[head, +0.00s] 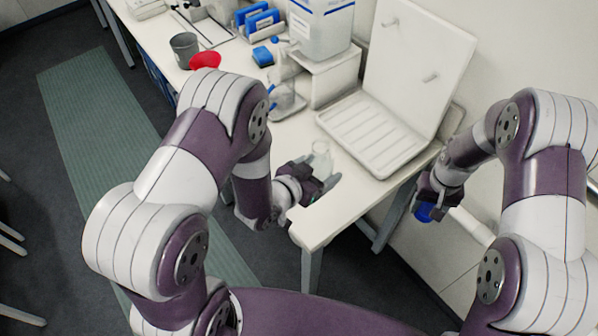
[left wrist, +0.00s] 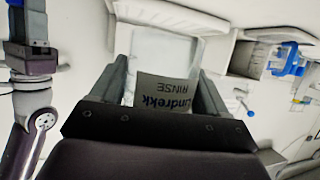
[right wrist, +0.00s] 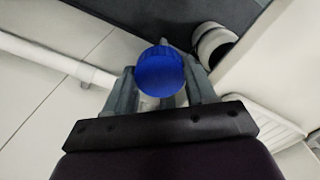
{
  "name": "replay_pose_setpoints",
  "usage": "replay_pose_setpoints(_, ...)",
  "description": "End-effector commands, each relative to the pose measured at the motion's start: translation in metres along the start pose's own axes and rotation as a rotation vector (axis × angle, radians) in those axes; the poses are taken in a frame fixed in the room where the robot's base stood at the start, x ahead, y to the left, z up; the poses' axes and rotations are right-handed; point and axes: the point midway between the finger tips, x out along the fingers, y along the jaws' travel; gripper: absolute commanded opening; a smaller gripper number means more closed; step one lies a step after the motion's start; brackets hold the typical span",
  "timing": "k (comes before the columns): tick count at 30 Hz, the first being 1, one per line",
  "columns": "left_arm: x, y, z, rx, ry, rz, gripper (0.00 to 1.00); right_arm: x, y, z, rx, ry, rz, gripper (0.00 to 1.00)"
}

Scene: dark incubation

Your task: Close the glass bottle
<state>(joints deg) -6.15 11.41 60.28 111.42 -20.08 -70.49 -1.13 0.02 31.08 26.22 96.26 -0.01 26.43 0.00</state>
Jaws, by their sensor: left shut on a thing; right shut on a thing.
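The glass bottle (head: 321,158) is clear and stands at the table's front edge in the head view. My left gripper (head: 322,186) is shut on it. In the left wrist view the bottle (left wrist: 165,72) sits between the fingers, with a label reading "RINSE" upside down. My right gripper (head: 428,200) is off the table's right side and shut on a blue cap (head: 424,212). The cap shows its round, ridged shape in the right wrist view (right wrist: 160,72). The cap is apart from the bottle, whose mouth is too small to make out.
A white drying rack (head: 375,135) with a tall back panel stands just behind the bottle. A white platform (head: 335,78) holds a large container (head: 320,25). A pale pipe (head: 470,225) runs below my right gripper.

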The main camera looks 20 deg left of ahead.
Motion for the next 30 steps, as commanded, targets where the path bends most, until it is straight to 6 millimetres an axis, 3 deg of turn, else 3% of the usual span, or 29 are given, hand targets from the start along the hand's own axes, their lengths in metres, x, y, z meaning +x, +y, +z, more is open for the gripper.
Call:
replay_pose_setpoints(6,0.019,-0.049,0.022,-0.002,0.000,-0.004,0.21,-0.009,0.000,0.000,0.000,0.000,0.000,0.27)
replay_pose_setpoints(12,0.030,-0.072,0.034,0.000,0.001,-0.001,0.21,-0.012,0.000,0.000,0.000,0.000,0.000,0.27)
replay_pose_setpoints(23,0.032,-0.074,0.037,0.001,0.000,0.001,0.21,-0.012,0.000,0.000,0.000,0.000,0.000,0.27)
replay_pose_setpoints(30,0.045,-0.074,0.068,0.000,-0.001,0.001,0.21,-0.018,0.000,0.000,0.000,0.000,0.000,0.27)
